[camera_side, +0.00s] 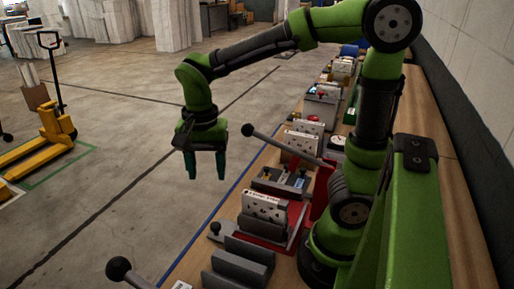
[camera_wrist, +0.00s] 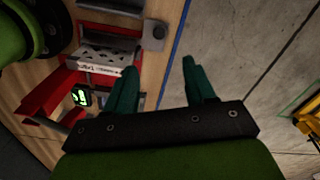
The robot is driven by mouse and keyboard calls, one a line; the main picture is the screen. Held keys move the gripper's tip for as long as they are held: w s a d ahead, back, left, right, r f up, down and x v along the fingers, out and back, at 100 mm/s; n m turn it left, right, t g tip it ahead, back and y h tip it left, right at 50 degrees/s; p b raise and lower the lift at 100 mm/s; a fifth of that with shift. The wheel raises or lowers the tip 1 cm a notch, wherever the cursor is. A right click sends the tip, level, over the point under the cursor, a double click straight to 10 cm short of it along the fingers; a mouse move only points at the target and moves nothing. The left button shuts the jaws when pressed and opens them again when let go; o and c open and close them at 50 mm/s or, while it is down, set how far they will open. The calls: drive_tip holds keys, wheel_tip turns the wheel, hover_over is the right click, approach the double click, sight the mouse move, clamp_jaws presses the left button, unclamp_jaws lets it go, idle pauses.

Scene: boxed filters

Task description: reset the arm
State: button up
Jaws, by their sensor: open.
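My gripper (camera_side: 206,172) hangs from the green arm in the side view, its two dark teal fingers pointing down and spread apart. It is open, with nothing between the fingers. It is out past the left edge of the wooden bench, above the concrete floor. The wrist view also shows my gripper (camera_wrist: 163,75), with the blue edge line of the bench and bare floor showing between its fingers. The arm reaches left from its base on the bench.
The wooden bench (camera_side: 440,110) carries a row of fixtures. A white perforated box (camera_side: 264,206) stands upright in a grey and red fixture, and shows in the wrist view (camera_wrist: 95,60). Levers with black knobs (camera_side: 248,130) stick out leftward. A yellow pallet jack (camera_side: 50,135) stands on the floor.

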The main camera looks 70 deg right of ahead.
drive_tip(key=s+r+n+t+y, duration=0.2)
drive_tip(key=s+r+n+t, duration=0.2)
drive_tip(key=n+t, duration=0.3)
drive_tip(key=shift+s+r+n, duration=0.4)
drive_tip(key=shift+s+n, duration=0.5)
drive_tip(key=shift+n, duration=0.3)
drive_tip(key=shift+d, duration=0.1)
idle(0.4)
